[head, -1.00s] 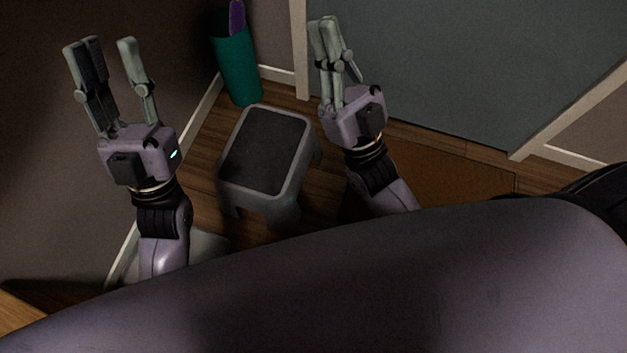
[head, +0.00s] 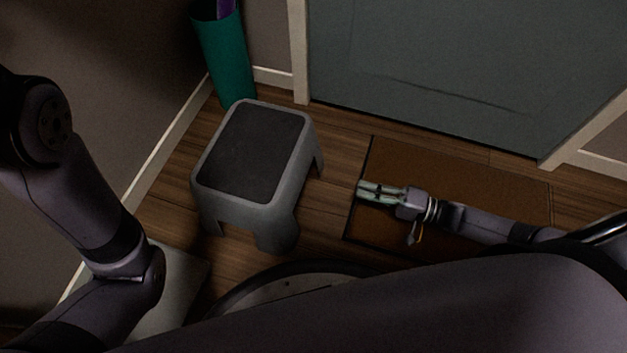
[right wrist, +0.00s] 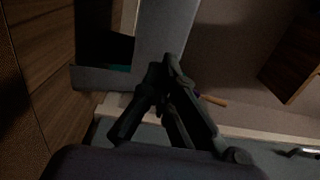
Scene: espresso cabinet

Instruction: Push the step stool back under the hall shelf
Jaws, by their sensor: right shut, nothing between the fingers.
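The step stool (head: 290,185) is grey with a dark top pad and stands upright on the wood floor, left of the middle in the head view. My right gripper (head: 362,192) is shut and empty, low over the brown mat to the right of the stool, with a gap between them. In the right wrist view its closed fingers (right wrist: 168,72) point toward a grey part of the stool (right wrist: 160,30). My left arm shows at the left of the head view, but its gripper is not visible. I cannot make out the hall shelf for certain.
A teal bin (head: 226,58) with something purple in it stands in the corner behind the stool. A wall with a white baseboard runs along the left. A grey-green door (head: 470,70) is at the back. The brown mat (head: 470,180) covers the floor before it.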

